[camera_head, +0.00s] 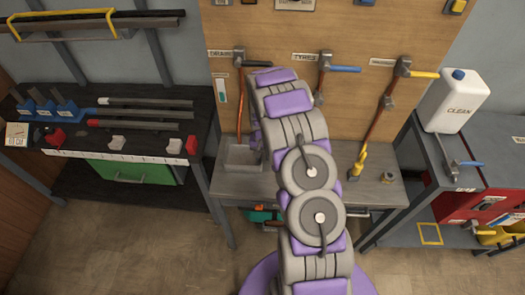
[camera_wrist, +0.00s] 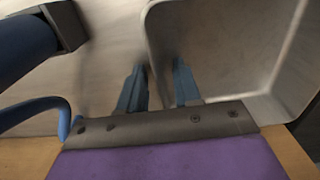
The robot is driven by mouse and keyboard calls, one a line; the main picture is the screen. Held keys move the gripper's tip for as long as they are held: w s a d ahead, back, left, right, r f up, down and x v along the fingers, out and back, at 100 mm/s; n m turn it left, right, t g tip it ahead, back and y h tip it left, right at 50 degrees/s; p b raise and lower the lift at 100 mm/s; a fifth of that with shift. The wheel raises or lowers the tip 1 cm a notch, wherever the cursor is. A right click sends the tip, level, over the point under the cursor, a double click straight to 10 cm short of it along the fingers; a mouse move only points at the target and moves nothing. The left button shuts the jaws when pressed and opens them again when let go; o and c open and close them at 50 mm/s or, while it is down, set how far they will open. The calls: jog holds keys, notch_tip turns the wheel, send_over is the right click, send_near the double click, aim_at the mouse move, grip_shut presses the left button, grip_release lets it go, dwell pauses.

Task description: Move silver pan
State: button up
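The silver pan (camera_head: 240,158) is a grey, rectangular, open-topped tray at the left end of the workbench below the pegboard. My arm partly covers its right side in the head view. In the wrist view the pan (camera_wrist: 235,45) fills the upper right, with its near wall close to my fingers. My gripper (camera_wrist: 159,68) has its two blue-grey fingers apart with a visible gap. The left finger is outside the pan's wall and the right finger is over its inside. I cannot tell whether either finger touches it. The gripper is hidden in the head view.
A blue tool handle (camera_wrist: 25,45) and a thin blue loop (camera_wrist: 35,115) lie close left of my fingers. A yellow-tipped tool (camera_head: 358,163) stands at the bench's right. A white jug (camera_head: 452,103) stands on the right-hand table.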

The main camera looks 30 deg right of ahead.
grip_shut()
dwell(0.3)
dwell(0.3)
